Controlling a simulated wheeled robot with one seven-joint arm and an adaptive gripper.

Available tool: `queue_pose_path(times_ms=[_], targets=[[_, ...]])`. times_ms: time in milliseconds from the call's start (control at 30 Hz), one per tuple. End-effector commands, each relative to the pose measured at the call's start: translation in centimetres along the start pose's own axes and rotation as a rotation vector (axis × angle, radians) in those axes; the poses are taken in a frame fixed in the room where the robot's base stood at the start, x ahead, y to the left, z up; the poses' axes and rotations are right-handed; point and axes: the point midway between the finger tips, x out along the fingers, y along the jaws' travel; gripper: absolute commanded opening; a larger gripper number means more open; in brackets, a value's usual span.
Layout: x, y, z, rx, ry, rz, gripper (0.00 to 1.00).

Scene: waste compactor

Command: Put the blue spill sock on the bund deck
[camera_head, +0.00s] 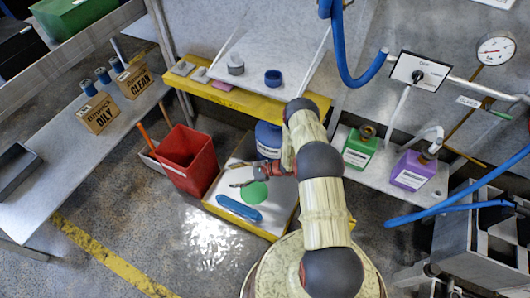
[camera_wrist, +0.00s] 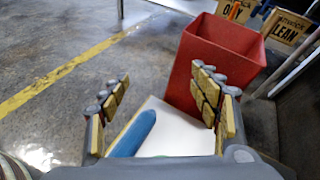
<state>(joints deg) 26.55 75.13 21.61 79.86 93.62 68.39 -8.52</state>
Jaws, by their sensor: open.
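The blue spill sock (camera_head: 238,208) lies on a low white-topped platform with a yellow edge (camera_head: 238,226). This platform may be the bund deck; I cannot tell for sure. My gripper (camera_head: 240,174) is open and empty above the platform, behind the sock in the head view. In the wrist view the sock (camera_wrist: 136,133) shows between the spread fingers of my gripper (camera_wrist: 162,105), nearer the left finger and apart from them. Its near end is cut off by the gripper body.
A green disc (camera_head: 255,192) and a blue container (camera_head: 268,138) are on the platform. A red bin (camera_head: 186,160) stands close on its left. A yellow-edged shelf (camera_head: 250,103) is behind. Green (camera_head: 360,150) and purple (camera_head: 411,174) canisters stand at right. Floor at front left is clear.

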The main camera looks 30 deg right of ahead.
Motion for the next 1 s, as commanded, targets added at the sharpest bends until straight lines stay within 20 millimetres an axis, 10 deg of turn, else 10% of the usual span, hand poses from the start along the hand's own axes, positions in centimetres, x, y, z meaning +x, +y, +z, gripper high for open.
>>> queue_pose_path(times_ms=[433, 1000], targets=[[-3.6, -1.7, 18.0, -0.322, 0.02, 0.283, 0.63], [-11.4, 3.4, 36.0, -0.767, 0.127, 0.593, 0.63]])
